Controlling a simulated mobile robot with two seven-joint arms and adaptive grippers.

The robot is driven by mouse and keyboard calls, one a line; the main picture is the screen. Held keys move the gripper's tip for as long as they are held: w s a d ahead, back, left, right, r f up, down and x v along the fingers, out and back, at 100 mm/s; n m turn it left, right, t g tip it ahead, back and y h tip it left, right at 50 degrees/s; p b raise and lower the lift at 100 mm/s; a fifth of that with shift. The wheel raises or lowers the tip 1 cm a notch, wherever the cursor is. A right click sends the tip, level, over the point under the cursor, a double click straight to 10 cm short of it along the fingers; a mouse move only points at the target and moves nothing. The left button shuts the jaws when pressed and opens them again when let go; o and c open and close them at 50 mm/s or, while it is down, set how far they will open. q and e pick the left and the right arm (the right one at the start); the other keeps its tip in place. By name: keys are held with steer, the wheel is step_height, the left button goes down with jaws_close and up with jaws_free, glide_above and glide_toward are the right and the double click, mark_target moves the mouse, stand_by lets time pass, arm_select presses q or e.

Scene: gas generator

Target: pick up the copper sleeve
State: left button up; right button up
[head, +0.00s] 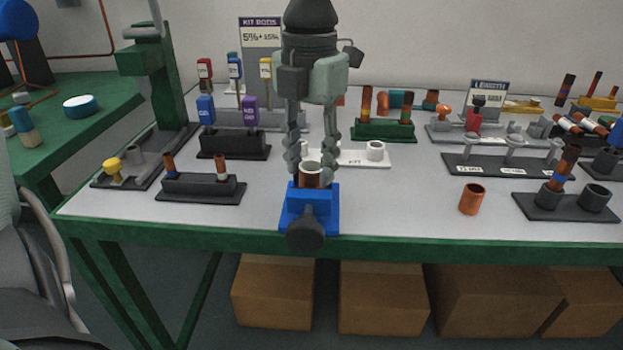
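A short hollow copper sleeve (471,199) stands upright on the white tabletop, right of centre near the front edge. My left gripper (311,160) points down over the middle of the table, left of that sleeve and apart from it. Just below and in front of the fingertips is a blue vise (311,205) with a dark round knob. A copper tube with a pale rim (311,176) stands in the vise; whether the fingers touch it is unclear. My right gripper is out of view.
A dark two-post holder (202,188) stands left of the vise. A dark base with cups (567,206) is right of the sleeve, and a labelled rack (505,165) is behind it. The tabletop between vise and sleeve is clear. Cardboard boxes (384,297) sit below the table.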

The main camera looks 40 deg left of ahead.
arm_select(q)
steer(key=c, duration=0.7)
